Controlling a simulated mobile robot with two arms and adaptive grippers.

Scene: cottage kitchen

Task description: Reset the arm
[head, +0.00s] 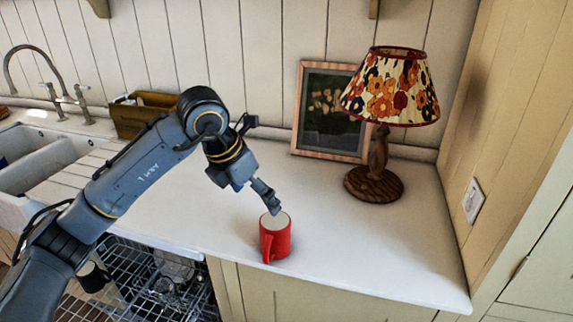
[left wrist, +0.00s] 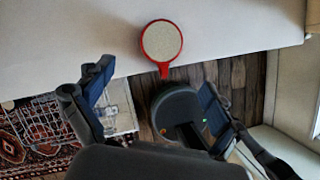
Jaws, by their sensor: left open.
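My left arm (head: 150,165) reaches in from the left over the white counter. My left gripper (head: 268,200) points down just above and behind a red mug (head: 275,241) near the counter's front edge. In the left wrist view the gripper (left wrist: 155,105) has its two fingers spread wide with nothing between them. The red mug (left wrist: 161,42) stands upright ahead of the fingers, its handle toward them. The mug has a pale inside. Whether a fingertip touches its rim cannot be told from the head view. My right gripper is not in view.
A lamp with a floral shade (head: 393,88) and a framed picture (head: 331,112) stand at the back right. A sink (head: 45,160) and tap are at the left. An open dishwasher rack (head: 150,280) lies below the counter. The counter's right part is clear.

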